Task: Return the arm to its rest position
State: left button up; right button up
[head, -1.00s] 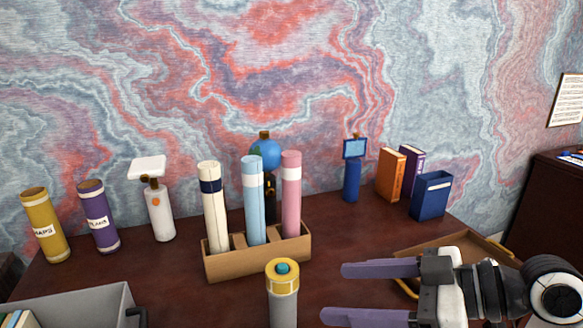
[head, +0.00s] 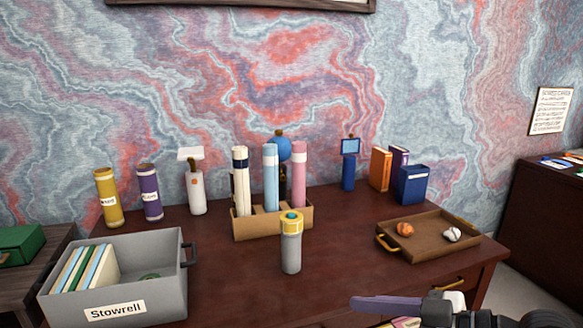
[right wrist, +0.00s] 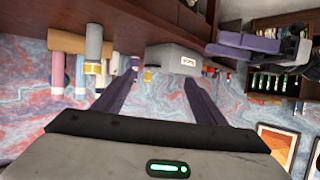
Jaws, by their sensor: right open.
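My right gripper (head: 385,304) is at the bottom right of the head view, in front of the desk (head: 345,268), partly cut off by the frame edge. In the right wrist view (right wrist: 160,92) its two purple fingers are spread apart with nothing held between them. A purple and dark shape, which looks like my left gripper (right wrist: 250,42), shows at the upper right of the right wrist view; its jaw state is unclear. It is not in the head view.
A grey bin (head: 165,292) stands front left. A grey cylinder with a yellow top (head: 291,252) stands mid-desk before the tube rack (head: 272,227). A brown tray (head: 420,250) with two small balls is at right. Bottles and books line the back.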

notch_tip(320, 180, down, 20)
jog(key=s+d+m+t+h, duration=0.2)
jog(key=m+t+h, duration=0.15)
jog(key=m, duration=0.25)
pick_arm(q)
jog(key=s+a+f+n+g+y, duration=0.1)
jog(key=s+a+f+g, duration=0.1)
jog(key=f, duration=0.6)
jog(key=s+a+f+n+g+y, duration=0.1)
jog(key=s+a+f, duration=0.3)
jog(key=f, duration=0.4)
jog(key=s+a+f+g+y, duration=0.2)
jog(key=s+a+f+g, duration=0.1)
jog(key=f, duration=0.5)
jog(key=shift+s+a+f+n+g+y, duration=0.3)
jog(key=shift+s+f+n+g, duration=0.15)
jog(key=shift+s, duration=0.35)
pick_arm(e)
jog(key=s+d+f+m+g+h, duration=0.1)
jog(key=s+d+f+h, duration=0.1)
jog(key=s+f, duration=0.5)
jog(key=s+d+f+m+g+h, duration=0.1)
jog(key=s+d+f+m+h, duration=0.1)
jog(key=s+f, duration=0.6)
jog(key=shift+d+h, duration=0.15)
jog(key=shift+h, duration=0.7)
jog(key=shift+s+f, duration=0.1)
